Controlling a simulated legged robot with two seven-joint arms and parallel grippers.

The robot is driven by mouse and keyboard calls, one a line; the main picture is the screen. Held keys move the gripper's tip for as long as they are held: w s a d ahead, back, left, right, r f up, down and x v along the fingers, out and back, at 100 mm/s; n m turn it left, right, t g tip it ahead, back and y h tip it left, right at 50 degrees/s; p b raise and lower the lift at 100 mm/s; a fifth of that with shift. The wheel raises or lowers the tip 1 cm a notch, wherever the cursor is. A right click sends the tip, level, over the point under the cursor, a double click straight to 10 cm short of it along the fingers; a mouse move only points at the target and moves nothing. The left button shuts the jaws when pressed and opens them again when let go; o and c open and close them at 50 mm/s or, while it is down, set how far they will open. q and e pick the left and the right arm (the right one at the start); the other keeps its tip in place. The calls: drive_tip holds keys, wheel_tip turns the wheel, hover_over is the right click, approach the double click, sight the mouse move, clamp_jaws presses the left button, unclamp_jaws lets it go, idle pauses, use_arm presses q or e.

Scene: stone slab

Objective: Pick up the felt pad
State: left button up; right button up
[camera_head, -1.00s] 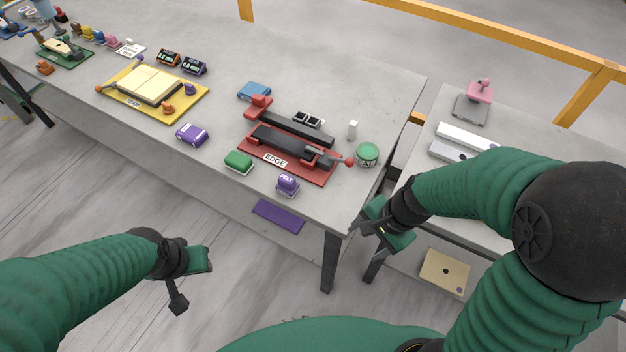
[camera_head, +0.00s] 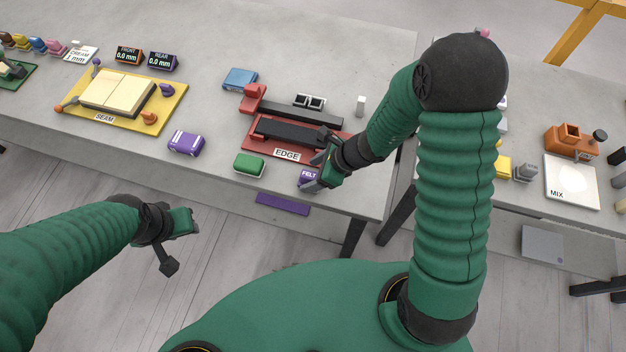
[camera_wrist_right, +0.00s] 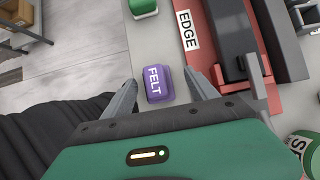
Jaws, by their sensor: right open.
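The felt pad (camera_head: 308,176) is a small purple block with a white FELT label, near the front edge of the stone slab table. In the right wrist view the felt pad (camera_wrist_right: 158,84) lies between the two fingertips, which are apart. My right gripper (camera_head: 322,172) is open above and around the pad and partly hides it in the head view. In the right wrist view the right gripper (camera_wrist_right: 163,85) shows a finger on each side, with visible gaps to the pad. My left gripper (camera_head: 178,240) hangs in front of the table over the floor, with its jaws apart and empty.
The red EDGE fixture (camera_head: 262,152) stands just behind the pad. A green block (camera_head: 249,165) and a purple block (camera_head: 186,143) lie to the left. The yellow SEAM board (camera_head: 165,122) is farther left. A second table with a MIX plate (camera_head: 572,182) is at right.

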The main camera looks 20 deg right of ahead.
sight(301, 178)
drive_tip(key=x, duration=0.3)
drive_tip(key=shift+a+f, duration=0.1)
drive_tip(key=shift+a, duration=0.4)
drive_tip(key=shift+w+a+f, duration=0.1)
drive_tip(key=shift+w+a, duration=0.05)
drive_tip(key=shift+a, duration=0.25)
drive_tip(key=shift+d, duration=0.2)
drive_tip(key=c, duration=0.3)
drive_tip(key=shift+d, duration=0.45)
drive_tip(key=c, duration=0.7)
drive_tip(key=shift+a, duration=0.15)
drive_tip(key=c, duration=0.5)
use_arm(q)
drive_tip(key=shift+w+a+f, duration=0.15)
drive_tip(key=shift+a+f, duration=0.4)
drive_tip(key=shift+a, duration=0.15)
use_arm(e)
drive_tip(key=shift+a, duration=0.25)
clamp_jaws()
